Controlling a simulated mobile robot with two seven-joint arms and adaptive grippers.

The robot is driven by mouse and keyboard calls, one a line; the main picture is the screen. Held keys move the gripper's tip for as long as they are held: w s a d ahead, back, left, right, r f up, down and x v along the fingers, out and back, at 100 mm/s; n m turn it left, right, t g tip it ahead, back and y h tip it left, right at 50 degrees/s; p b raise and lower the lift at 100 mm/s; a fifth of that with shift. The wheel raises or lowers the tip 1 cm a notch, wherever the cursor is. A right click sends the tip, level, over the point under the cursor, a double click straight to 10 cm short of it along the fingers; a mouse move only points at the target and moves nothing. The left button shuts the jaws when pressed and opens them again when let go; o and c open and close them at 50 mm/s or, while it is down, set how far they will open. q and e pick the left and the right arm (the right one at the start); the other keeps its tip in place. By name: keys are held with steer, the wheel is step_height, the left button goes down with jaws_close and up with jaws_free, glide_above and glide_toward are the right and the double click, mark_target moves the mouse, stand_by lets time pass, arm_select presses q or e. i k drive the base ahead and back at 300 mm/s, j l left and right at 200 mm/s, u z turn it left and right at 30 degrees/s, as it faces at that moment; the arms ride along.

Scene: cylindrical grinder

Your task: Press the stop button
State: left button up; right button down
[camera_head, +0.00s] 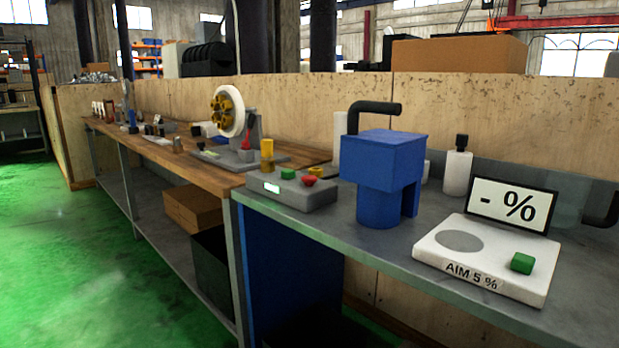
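A grey control box (284,194) sits on the left end of the grey metal bench. It has a small lit display (272,187) on its front, a green button (288,173) on top and a red button (309,181) to the right of the green one. The red button looks like the stop button, but I can read no label on it. A yellow part (316,171) shows just behind the red button. Neither of my grippers is in view, and nothing covers the red button.
A blue machine (380,165) with a black pipe stands right of the box. Farther right are a white scale (484,263) with a green button and a "- %" display (511,204). A white wheel (229,112) stands on the wooden bench (217,182). Green floor (80,240) is clear at left.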

mark_target(308, 180)
steer(key=i+j+z, duration=0.6)
steer(key=j, duration=0.4)
steer(key=i+j+z, duration=0.45)
steer(key=j, duration=0.35)
steer(key=u, duration=0.4)
steer(key=k+j+z, duration=0.15)
steer(key=z, duration=0.25)
steer(key=i+l, duration=0.1)
